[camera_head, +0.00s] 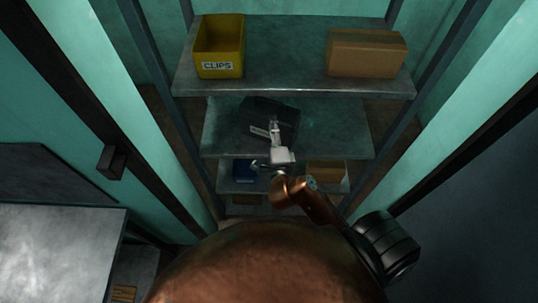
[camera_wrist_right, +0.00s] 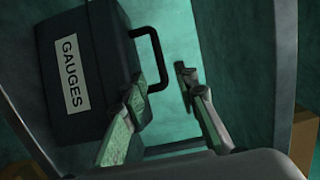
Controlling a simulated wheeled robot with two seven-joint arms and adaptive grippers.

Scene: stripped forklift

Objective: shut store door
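The store is a teal-walled recess, and I look into it from above. Its doorway is open in front of me. A dark upright frame with a small dark block (camera_head: 113,160) on it runs along the left side; I cannot tell whether this belongs to the store door. My right gripper (camera_head: 274,130) reaches into the store at the middle shelf. In the wrist view the right gripper (camera_wrist_right: 161,84) is open. Its fingers are beside the handle of a dark case labelled GAUGES (camera_wrist_right: 75,70); contact is unclear. My left gripper is not in view.
A metal shelf rack (camera_head: 285,45) holds a yellow CLIPS bin (camera_head: 219,45) and a cardboard box (camera_head: 366,53) on top. The case (camera_head: 268,118) stands on the middle shelf. A grey surface (camera_head: 60,250) lies at lower left. Dark floor shows at right.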

